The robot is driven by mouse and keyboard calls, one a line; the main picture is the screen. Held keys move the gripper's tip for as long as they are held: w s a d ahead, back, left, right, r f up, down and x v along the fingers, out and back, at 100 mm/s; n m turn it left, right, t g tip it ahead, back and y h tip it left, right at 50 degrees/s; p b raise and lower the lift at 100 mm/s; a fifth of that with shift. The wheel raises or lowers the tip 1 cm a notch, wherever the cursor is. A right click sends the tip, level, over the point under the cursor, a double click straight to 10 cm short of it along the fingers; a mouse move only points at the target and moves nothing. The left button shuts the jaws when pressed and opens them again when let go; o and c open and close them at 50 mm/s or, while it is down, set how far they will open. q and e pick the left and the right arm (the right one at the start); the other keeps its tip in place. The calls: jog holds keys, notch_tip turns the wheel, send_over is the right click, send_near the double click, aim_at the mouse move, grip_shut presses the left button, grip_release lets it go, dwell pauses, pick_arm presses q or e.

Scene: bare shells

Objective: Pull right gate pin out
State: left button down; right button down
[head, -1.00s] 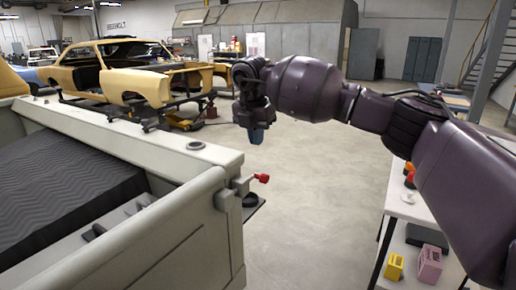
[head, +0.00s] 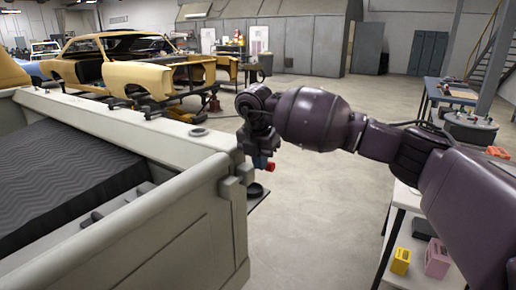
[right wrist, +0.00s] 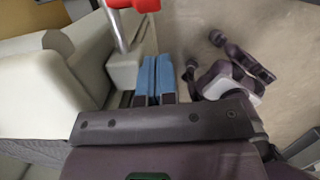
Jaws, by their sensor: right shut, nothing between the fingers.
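The right gate pin has a red handle (head: 269,167) at the corner of the truck's tailgate (head: 175,225). In the right wrist view its red handle (right wrist: 135,4) tops a metal shaft (right wrist: 117,30) that runs down to a pale bracket (right wrist: 123,72). My right gripper (head: 260,161) is right by the handle and partly covers the pin in the head view. In the right wrist view its blue fingers (right wrist: 155,78) are together and empty, beside the bracket and apart from the shaft. My left gripper is out of view.
The truck bed wall (head: 130,117) and its dark ribbed bed (head: 60,175) lie left of the gripper. A white table (head: 398,235) with yellow and pink boxes stands at right. Open concrete floor (head: 320,195) lies between. A yellow car body (head: 140,75) stands behind.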

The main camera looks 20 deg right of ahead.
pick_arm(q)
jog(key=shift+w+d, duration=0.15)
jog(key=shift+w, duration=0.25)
pick_arm(e)
jog(key=shift+w+d+f, duration=0.35)
jog(key=shift+w+d, duration=0.2)
jog(key=shift+d, duration=0.1)
jog(key=shift+w+d+f, duration=0.3)
jog(key=shift+w+d, duration=0.2)
jog(key=shift+d, duration=0.1)
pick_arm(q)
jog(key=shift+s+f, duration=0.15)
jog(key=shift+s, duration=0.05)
